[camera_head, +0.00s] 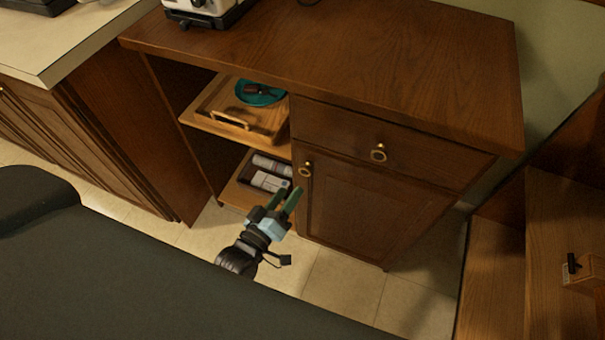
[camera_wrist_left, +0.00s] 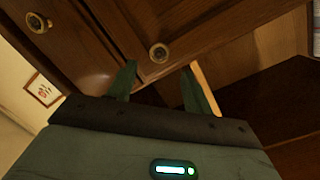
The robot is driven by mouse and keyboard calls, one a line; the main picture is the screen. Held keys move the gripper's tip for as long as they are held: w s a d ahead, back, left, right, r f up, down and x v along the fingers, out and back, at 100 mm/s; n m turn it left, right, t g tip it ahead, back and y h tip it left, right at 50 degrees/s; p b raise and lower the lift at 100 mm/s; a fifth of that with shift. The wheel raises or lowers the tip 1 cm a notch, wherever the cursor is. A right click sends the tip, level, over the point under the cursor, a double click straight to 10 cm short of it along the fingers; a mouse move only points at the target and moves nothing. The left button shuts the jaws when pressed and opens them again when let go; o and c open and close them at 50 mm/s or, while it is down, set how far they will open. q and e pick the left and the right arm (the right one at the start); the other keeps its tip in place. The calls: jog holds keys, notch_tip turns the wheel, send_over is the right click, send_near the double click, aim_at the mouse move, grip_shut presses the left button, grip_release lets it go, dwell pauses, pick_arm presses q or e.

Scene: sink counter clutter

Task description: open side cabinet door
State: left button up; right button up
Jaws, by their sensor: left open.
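The side cabinet door (camera_head: 365,212) is a brown wood panel, shut, under a drawer on the right of the wooden cabinet. Its round brass knob (camera_head: 306,169) sits near the door's upper left corner. My left gripper (camera_head: 288,191) is open and empty, its green fingers pointing up toward that knob from below and left. In the left wrist view the door knob (camera_wrist_left: 158,53) lies ahead, centred between the spread fingertips (camera_wrist_left: 160,66) and apart from them. The door (camera_wrist_left: 185,28) fills the upper part of that view. My right gripper is in neither view.
The drawer knob (camera_head: 378,152) is above the door. Left of it, open shelves hold a wooden tray (camera_head: 236,127) with a teal plate (camera_head: 262,93) and white packages (camera_head: 270,181). The tiled floor (camera_head: 345,275) before the door is clear. Wooden furniture (camera_head: 550,255) stands at right.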

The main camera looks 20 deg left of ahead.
aim_at(304, 173)
pick_arm(q)
jog(key=shift+w+d, duration=0.25)
jog(key=shift+w, duration=0.9)
jog(key=shift+w+d, duration=0.2)
jog(key=shift+w, duration=1)
jog(key=shift+w+d, duration=0.25)
jog(key=shift+w, duration=0.9)
grip_shut()
